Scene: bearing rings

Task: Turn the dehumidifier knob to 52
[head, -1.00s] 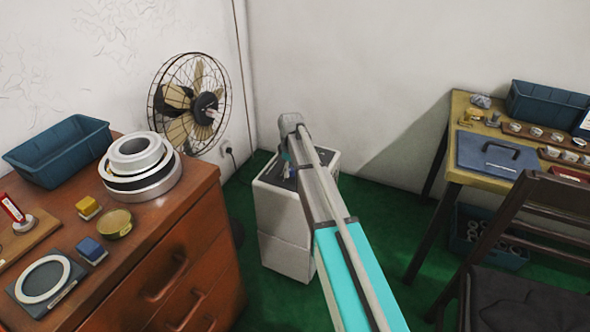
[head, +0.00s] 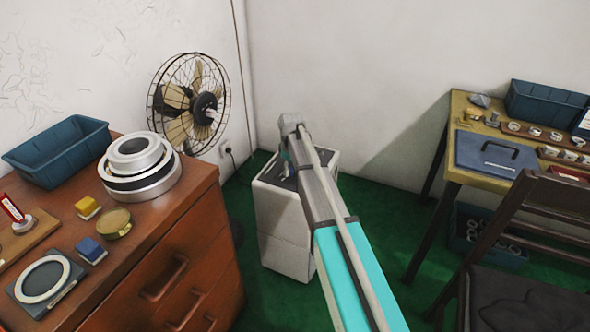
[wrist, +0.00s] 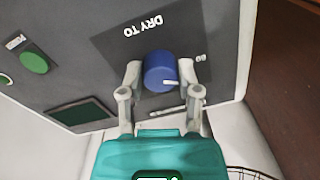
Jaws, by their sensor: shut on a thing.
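The dehumidifier (head: 285,235) is a white box on the green floor in the head view, partly hidden behind my arm. In the wrist view its dark grey top panel (wrist: 75,60) carries a blue knob (wrist: 157,70) with a white pointer mark at its lower right. The words "DRY TO" and a number, seemingly 60, show upside down beside the knob. Other numbers are hidden or too small to read. My gripper (wrist: 163,75) is shut on the knob, one finger on each side.
A green button (wrist: 33,62) and a dark display (wrist: 82,114) are on the same panel. A fan (head: 190,105) stands behind, to the left. A wooden drawer cabinet (head: 185,240) is at left, and a yellow table (head: 463,105) and dark chair (head: 520,230) are at right.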

